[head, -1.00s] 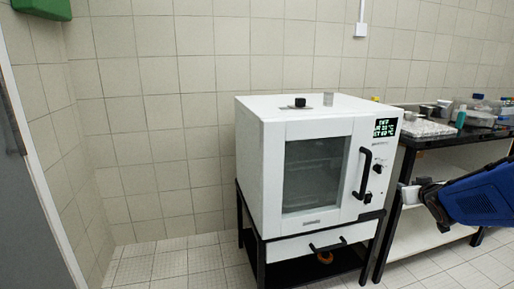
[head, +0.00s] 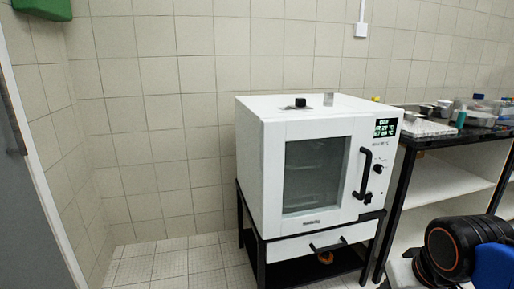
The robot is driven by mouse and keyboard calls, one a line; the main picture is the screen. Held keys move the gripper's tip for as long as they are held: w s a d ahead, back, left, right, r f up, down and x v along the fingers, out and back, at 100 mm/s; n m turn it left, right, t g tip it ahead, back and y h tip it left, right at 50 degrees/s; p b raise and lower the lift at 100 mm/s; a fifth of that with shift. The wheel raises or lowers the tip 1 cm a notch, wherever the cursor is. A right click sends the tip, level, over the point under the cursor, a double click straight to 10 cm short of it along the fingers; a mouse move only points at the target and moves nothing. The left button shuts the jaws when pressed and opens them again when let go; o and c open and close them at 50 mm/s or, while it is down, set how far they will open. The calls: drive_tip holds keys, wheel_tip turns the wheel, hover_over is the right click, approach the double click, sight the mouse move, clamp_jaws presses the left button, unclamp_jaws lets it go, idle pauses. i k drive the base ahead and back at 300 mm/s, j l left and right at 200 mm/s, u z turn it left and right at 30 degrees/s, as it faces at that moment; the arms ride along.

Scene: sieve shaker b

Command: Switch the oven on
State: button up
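The oven (head: 262,165) is a white box with a dark glass door, shut, standing on a black frame. A black handle (head: 363,173) runs down the door's right side. A green-lit display (head: 385,127) is at the upper right of its front. Two dark knobs sit below it, an upper one (head: 377,169) and a lower one (head: 368,198). My gripper (head: 400,275) is at the bottom right, low and apart from the oven. My dark wrist hides much of it, and its fingers are cut off by the picture edge.
A black-edged bench (head: 462,139) with trays, pots and bottles stands right of the oven, close beside it. A white drawer (head: 300,246) with a black handle is under the oven. The tiled floor to the left (head: 165,262) is clear.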

sight(368, 198)
drive_tip(key=i, duration=1)
drive_tip(key=l+u, duration=0.3)
drive_tip(key=l, duration=0.45)
drive_tip(key=l+u, duration=0.3)
drive_tip(key=l, duration=1.55)
